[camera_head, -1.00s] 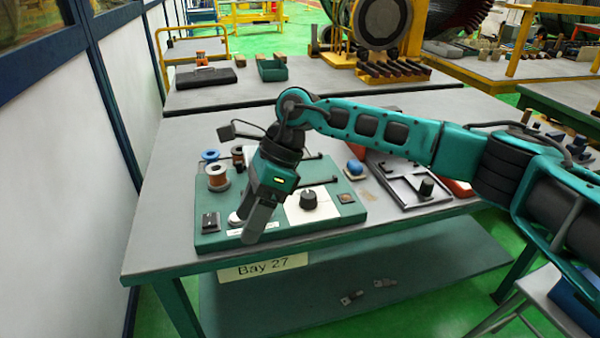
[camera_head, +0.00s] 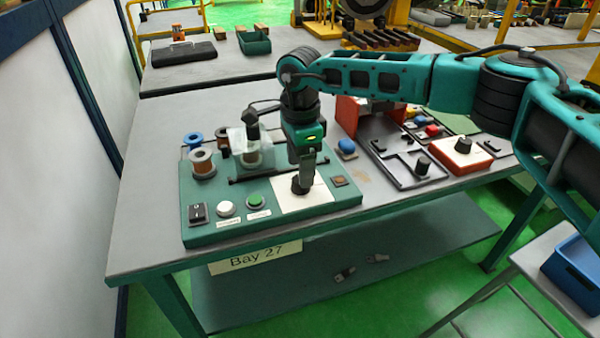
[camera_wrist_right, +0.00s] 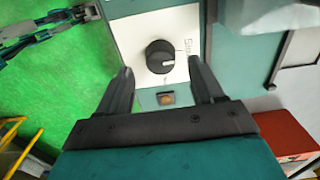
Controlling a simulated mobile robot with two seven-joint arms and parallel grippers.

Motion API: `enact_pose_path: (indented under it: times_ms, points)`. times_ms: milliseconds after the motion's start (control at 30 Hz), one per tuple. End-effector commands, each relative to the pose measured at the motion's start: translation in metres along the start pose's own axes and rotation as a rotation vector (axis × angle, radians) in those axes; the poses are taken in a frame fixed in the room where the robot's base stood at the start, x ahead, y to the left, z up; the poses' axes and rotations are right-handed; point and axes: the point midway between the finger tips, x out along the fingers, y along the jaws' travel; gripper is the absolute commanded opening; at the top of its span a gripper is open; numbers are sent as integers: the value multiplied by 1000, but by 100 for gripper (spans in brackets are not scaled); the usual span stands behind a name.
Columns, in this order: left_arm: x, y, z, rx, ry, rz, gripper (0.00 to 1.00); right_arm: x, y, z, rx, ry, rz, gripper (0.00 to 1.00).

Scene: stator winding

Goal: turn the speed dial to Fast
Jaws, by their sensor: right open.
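The speed dial (camera_wrist_right: 160,56) is a black round knob with a white pointer mark on a white plate (camera_wrist_right: 181,20). The word "Slow" is printed beside it; the pointer aims right in the right wrist view, and no "Fast" label is legible. My right gripper (camera_wrist_right: 160,68) is open, with its fingers apart on either side of the dial's near edge and nothing between the pads. In the head view the right gripper (camera_head: 303,182) points down over the plate (camera_head: 312,200) and hides most of the dial. What seems to be my left arm shows at the upper left of the wrist view; its jaws are unclear.
The green panel (camera_head: 215,236) also carries a black switch (camera_head: 198,213), a white button (camera_head: 227,208), a green button (camera_head: 255,199), a brown square button (camera_head: 339,181) and a copper spool (camera_head: 202,164). A black tray (camera_head: 392,160) and a red box (camera_head: 462,156) stand to the right.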

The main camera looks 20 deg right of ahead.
Motion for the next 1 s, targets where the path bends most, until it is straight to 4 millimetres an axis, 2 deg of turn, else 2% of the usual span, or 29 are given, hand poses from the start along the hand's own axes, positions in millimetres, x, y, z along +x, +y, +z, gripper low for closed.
enact_pose_path:
  times_ms: [33, 200, 567, 1000]
  points:
    - [0, 0, 0, 0, 0, 0, 43, 9, 1, 0, -1, 0, 2, 67]
    - [-1, 0, -1, 0, -1, 0, 43, 26, 0, 0, 0, 0, 1, 67]
    - [-1, 0, 0, 0, -1, 0, 43, 31, 0, 0, 0, -1, -1, 67]
    - [-1, 0, 0, 0, -1, 0, 43, 30, 0, 0, 0, -1, -1, 26]
